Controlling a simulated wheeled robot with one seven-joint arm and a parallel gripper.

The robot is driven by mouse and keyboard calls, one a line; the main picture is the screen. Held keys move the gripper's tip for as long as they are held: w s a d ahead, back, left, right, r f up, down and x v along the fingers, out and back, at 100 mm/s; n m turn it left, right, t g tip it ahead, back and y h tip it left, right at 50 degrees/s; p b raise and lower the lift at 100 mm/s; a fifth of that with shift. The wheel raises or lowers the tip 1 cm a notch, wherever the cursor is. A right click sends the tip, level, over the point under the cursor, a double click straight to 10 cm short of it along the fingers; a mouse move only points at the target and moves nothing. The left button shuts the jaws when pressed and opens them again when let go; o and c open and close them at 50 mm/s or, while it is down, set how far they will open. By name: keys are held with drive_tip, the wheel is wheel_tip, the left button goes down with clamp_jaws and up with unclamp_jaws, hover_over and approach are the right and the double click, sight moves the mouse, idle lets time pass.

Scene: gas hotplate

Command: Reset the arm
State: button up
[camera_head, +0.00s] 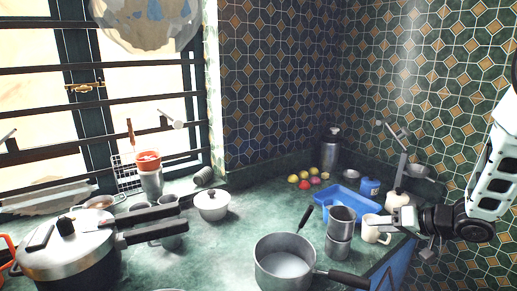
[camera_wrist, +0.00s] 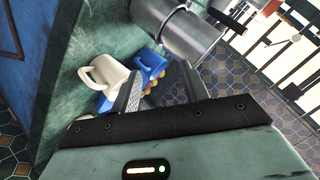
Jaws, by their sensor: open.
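My arm reaches in from the right edge in the head view, and my gripper (camera_head: 404,218) is by the right end of the counter. In the wrist view my gripper (camera_wrist: 163,88) shows two dark fingers spread apart with nothing held between them. A cream mug (camera_head: 372,232) stands on the counter just left of my gripper in the head view. The mug also shows left of the fingers in the wrist view (camera_wrist: 108,82). I cannot tell how far the fingers are from the mug.
Stacked steel cups (camera_head: 340,232), a steel saucepan (camera_head: 268,265) and a blue tray (camera_head: 345,200) are left of my gripper. A scale (camera_head: 408,158) stands behind it. A pressure cooker (camera_head: 68,255) is at far left. Open floor shows right of the counter in the wrist view.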

wheel_tip(320, 180, up, 4)
drive_tip(key=d+h, duration=0.2)
drive_tip(key=h, duration=0.3)
drive_tip(key=s+a+r+g+h, duration=0.1)
drive_tip(key=s+g+h, duration=0.15)
drive_tip(key=s, duration=0.65)
drive_tip(key=s+a+r+g+h, duration=0.1)
drive_tip(key=s+a+r+g, duration=0.15)
drive_tip(key=s, duration=0.75)
drive_tip(key=s+a+r+n+g+y, duration=0.1)
drive_tip(key=s+a+n+g, duration=0.2)
drive_tip(key=s+a+n, duration=0.5)
drive_tip(key=s+a, duration=0.6)
drive_tip(key=a, duration=0.4)
drive_tip(key=shift+s+r, duration=0.2)
drive_tip(key=shift+s, duration=0.15)
